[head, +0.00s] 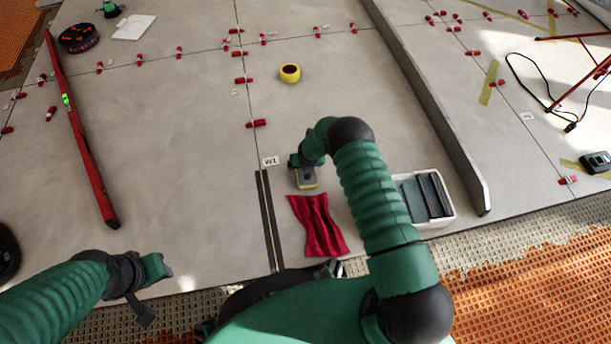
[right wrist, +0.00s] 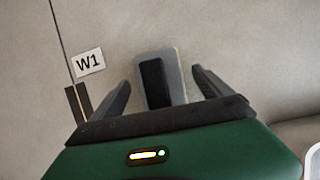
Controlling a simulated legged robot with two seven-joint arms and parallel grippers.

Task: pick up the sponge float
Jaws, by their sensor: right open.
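The sponge float is a pale grey plate (right wrist: 174,62) with a black handle, lying on the tile in the right wrist view. In the head view the sponge float (head: 307,184) shows a yellow edge and is partly covered by my right gripper (head: 298,164). In the right wrist view my right gripper (right wrist: 162,88) is open, with one finger on each side of the float. Gaps show between the fingers and the float. The float's near end is hidden behind the gripper body. My left gripper (head: 158,270) is empty near the tile's front edge, far from the float.
A red cloth (head: 317,225) lies just nearer than the float. A white tray with dark rollers (head: 449,211) stands to its right, beside a long grey ledge (head: 425,100). A W1 label (right wrist: 88,63) and dark strips lie left. A yellow tape roll (head: 290,73) lies farther back.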

